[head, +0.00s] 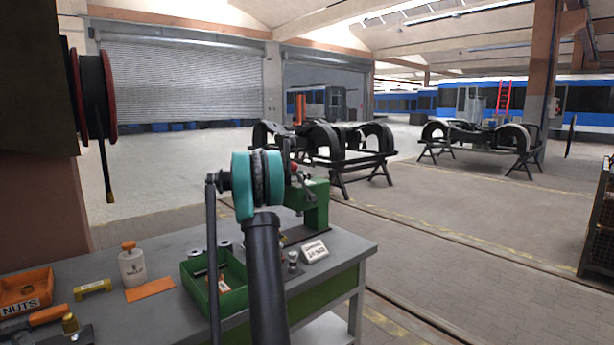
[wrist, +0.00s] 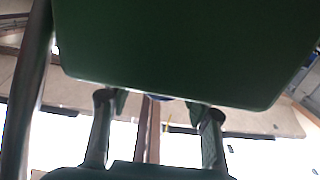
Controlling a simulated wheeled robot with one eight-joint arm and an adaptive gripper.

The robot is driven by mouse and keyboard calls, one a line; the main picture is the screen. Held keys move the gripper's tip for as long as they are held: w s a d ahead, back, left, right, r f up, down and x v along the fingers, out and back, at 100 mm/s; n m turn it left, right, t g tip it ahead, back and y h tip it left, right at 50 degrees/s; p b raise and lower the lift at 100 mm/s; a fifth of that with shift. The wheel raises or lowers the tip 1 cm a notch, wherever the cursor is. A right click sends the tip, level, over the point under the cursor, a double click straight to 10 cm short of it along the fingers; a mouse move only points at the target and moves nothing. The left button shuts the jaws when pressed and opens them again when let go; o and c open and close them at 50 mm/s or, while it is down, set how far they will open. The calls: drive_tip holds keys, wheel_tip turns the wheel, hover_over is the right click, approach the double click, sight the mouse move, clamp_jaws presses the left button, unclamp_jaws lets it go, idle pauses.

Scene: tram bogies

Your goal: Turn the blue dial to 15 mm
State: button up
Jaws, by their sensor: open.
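A green bench machine (head: 314,203) stands on the grey workbench (head: 345,245), partly hidden behind my arm. A large dark green face, which looks like part of this machine, fills the top of the wrist view (wrist: 180,45). My gripper (wrist: 158,105) is open, its two fingers apart just below the lower edge of that face. In the head view my arm hides the gripper and the dial.
A green tray (head: 235,299), a small sign card (head: 315,251), a white bottle (head: 132,267) and an orange nuts bin (head: 25,290) are on the bench. A hose reel (head: 93,90) hangs at left. Bogies (head: 335,150) stand behind on open floor.

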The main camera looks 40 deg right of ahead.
drive_tip(key=shift+w+d, duration=0.1)
drive_tip(key=shift+d, duration=1.2)
drive_tip(key=shift+c, duration=0.3)
clamp_jaws()
